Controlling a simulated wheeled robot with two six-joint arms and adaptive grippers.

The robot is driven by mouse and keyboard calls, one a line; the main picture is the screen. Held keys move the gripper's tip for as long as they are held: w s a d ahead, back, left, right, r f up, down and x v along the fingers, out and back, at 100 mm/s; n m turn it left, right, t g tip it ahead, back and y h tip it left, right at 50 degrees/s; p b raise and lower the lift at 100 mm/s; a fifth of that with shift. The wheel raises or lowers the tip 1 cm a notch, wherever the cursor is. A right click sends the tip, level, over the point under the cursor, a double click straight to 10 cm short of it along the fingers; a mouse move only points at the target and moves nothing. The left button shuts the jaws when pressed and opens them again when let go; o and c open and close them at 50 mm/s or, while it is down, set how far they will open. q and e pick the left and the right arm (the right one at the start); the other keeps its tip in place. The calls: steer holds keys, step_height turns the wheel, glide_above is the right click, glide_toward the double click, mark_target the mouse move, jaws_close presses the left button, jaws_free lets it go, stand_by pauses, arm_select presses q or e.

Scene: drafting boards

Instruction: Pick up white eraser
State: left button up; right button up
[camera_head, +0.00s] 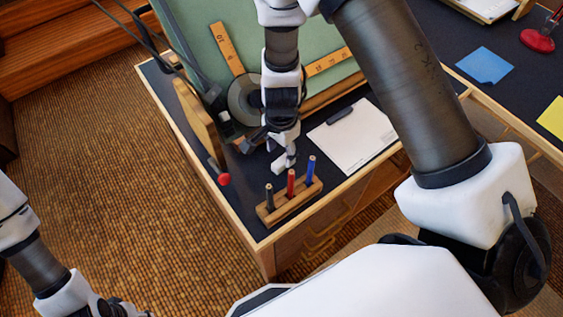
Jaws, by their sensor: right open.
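My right gripper (270,153) points down over the dark desk top, between the pencil holder and the drafting board. Its jaws are open, one dark finger spread to the left. A small whitish piece (285,162) shows at its lower end, close to the desk. I cannot tell whether this is a fingertip or the white eraser. No other white eraser can be made out. My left gripper (112,308) is at the bottom left, away from the desk and partly cut off by the frame edge.
A wooden holder (272,215) with black, red and blue pencils stands in front of the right gripper. A clipboard with white paper (355,136) lies to the right. A green drafting board (205,20) with wooden rulers rises behind. A red ball-ended piece (224,179) is left.

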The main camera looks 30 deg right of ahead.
mark_target(282, 161)
step_height(282, 161, down, 4)
steer(key=shift+s+r+b, duration=0.15)
steer(key=shift+b, duration=0.55)
arm_select(q)
step_height(282, 161, down, 2)
steer(key=shift+f, duration=0.1)
arm_select(e)
jaws_close()
arm_select(q)
step_height(282, 161, up, 4)
steer(key=p, duration=0.3)
steer(key=shift+f+p, duration=0.2)
steer(key=shift+p, duration=0.15)
arm_select(e)
step_height(282, 161, up, 10)
